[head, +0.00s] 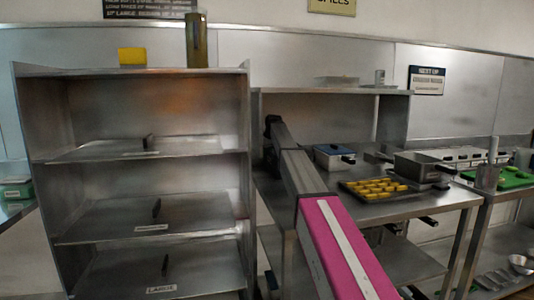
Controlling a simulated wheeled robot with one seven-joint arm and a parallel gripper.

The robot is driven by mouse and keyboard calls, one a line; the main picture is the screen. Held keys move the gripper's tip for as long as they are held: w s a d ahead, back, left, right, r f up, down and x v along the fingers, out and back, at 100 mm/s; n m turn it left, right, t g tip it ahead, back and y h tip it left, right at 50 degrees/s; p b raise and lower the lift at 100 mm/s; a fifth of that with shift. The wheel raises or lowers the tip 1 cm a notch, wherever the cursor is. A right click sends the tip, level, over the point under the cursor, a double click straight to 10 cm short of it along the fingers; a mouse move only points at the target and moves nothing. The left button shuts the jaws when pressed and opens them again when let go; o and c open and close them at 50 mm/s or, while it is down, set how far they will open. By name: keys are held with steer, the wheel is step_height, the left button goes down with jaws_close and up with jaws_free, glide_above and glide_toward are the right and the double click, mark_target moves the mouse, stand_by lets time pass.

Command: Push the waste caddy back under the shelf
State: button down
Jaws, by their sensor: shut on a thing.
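I cannot make out the waste caddy in the head view. My arm crosses the middle of the picture and hides part of the steel table (415,205) and the space beneath it. The table has a lower shelf (415,262) and a raised shelf (300,91) above its back. My gripper cannot be made out; the arm's far end is dark and partly behind its own links, beside the tall rack.
A tall steel rack (245,110) with labelled shelves stands close on the left. On the table are a tray of yellow pieces (345,187), a steel pan (422,168) and a blue-lidded box (334,154). Pan handles stick out over the front edge.

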steer(key=c, duration=0.9)
jaws_free()
steer(key=shift+w, duration=0.45)
steer(key=shift+o, duration=0.6)
steer(key=shift+s+d, duration=0.1)
steer(key=shift+s, duration=0.05)
steer(key=shift+s, duration=0.1)
steer(key=shift+s+r, duration=0.1)
steer(key=shift+r, duration=0.15)
steer(key=v, duration=1)
steer(key=shift+s+d, duration=0.1)
